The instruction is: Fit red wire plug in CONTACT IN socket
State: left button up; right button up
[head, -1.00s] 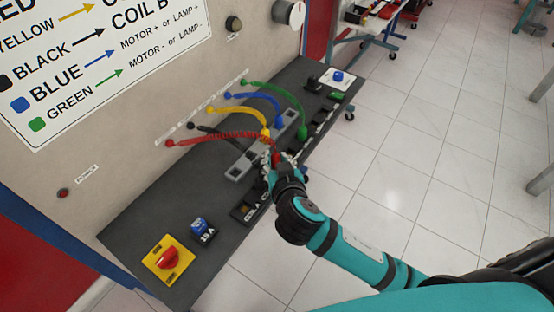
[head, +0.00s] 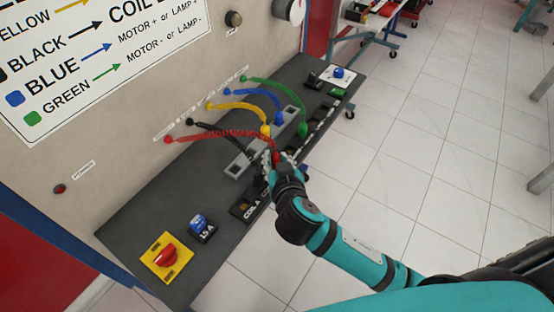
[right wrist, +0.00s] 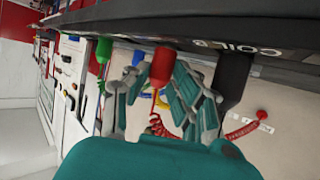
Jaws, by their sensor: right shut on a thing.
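My right gripper (head: 277,163) is shut on the red wire plug at the outer side of the console. In the right wrist view the red plug (right wrist: 163,67) stands between the fingers (right wrist: 170,100), its far end close to the dark console edge. I cannot tell whether it is in a socket. Its coiled red wire (head: 225,134) runs to the wall panel on the left. The CONTACT IN label is not readable, and the gripper hides the console around the plug. My left gripper is not in view.
The black plug (right wrist: 233,78) is close beside the fingers; the green plug (right wrist: 104,50) is on the other side. Yellow (head: 240,106), blue (head: 258,93) and green (head: 280,87) wires arch over the console (head: 150,217). A red rotary switch (head: 166,256) is at the near end.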

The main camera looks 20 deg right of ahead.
jog(key=shift+f, duration=0.1)
jog(key=o, duration=0.7)
jog(key=shift+r+p+v, duration=0.25)
jog(key=shift+p+v, duration=0.45)
jog(key=shift+v, duration=0.5)
jog(key=shift+p+v, duration=0.55)
jog(key=shift+v, duration=0.65)
jog(key=shift+w+r, duration=0.1)
jog(key=shift+r, duration=0.2)
notch_tip(320, 180, up, 4)
jog(key=p, duration=0.4)
